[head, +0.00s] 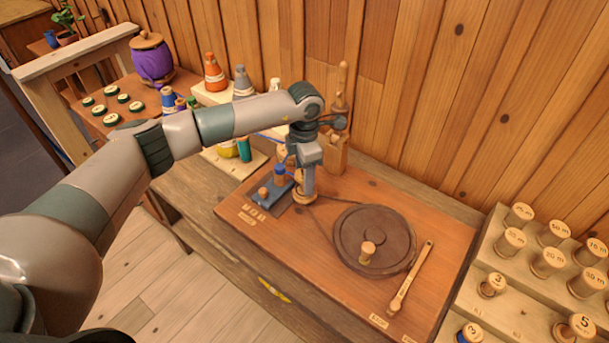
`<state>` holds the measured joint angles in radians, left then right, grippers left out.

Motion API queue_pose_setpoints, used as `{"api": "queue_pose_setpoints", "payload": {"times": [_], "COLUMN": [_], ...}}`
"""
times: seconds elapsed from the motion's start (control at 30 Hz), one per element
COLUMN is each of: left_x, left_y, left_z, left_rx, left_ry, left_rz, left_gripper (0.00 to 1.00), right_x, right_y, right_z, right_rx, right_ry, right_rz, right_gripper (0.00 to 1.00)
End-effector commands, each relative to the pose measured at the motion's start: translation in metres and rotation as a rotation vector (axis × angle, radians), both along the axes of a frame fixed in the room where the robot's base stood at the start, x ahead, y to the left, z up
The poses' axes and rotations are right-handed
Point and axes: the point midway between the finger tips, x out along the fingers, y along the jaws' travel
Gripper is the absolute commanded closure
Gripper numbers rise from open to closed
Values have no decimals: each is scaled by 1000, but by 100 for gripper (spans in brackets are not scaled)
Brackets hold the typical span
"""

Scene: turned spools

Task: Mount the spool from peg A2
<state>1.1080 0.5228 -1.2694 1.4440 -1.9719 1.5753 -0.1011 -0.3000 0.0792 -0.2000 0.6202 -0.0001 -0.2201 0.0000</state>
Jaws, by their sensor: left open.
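My left arm reaches in from the left, and its open left gripper (307,190) points down over the wooden winding board (230,212). It is close above or around a small round wooden piece (304,199) on the board; I cannot tell if they touch. Just left of it is a blue block (263,195) with a blue-topped piece and a wooden knob. Thread spools stand behind my arm at the back left, among them a green one (244,149) and an orange cone (214,73). My arm hides part of their stand. I cannot make out which peg is A2. My right gripper is out of view.
A dark round wheel (374,239) with a wooden knob and a wooden lever (411,278) lie right of my gripper. A stepped rack (515,310) of labelled wooden spools stands at the right. A purple jar (152,60) is at the back left. A plank wall closes the back.

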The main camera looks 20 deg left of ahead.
Motion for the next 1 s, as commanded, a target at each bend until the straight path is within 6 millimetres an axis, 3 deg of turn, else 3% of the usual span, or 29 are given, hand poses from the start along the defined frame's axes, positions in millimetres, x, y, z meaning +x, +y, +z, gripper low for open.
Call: {"api": "queue_pose_setpoints", "payload": {"times": [1.0], "left_x": [0], "left_y": [0], "left_z": [65], "left_rx": [-1], "left_ry": [-1], "left_rz": [0], "left_gripper": [50], "right_x": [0], "right_y": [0], "right_z": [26], "right_rx": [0], "right_ry": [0], "right_rz": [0], "right_gripper": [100]}}
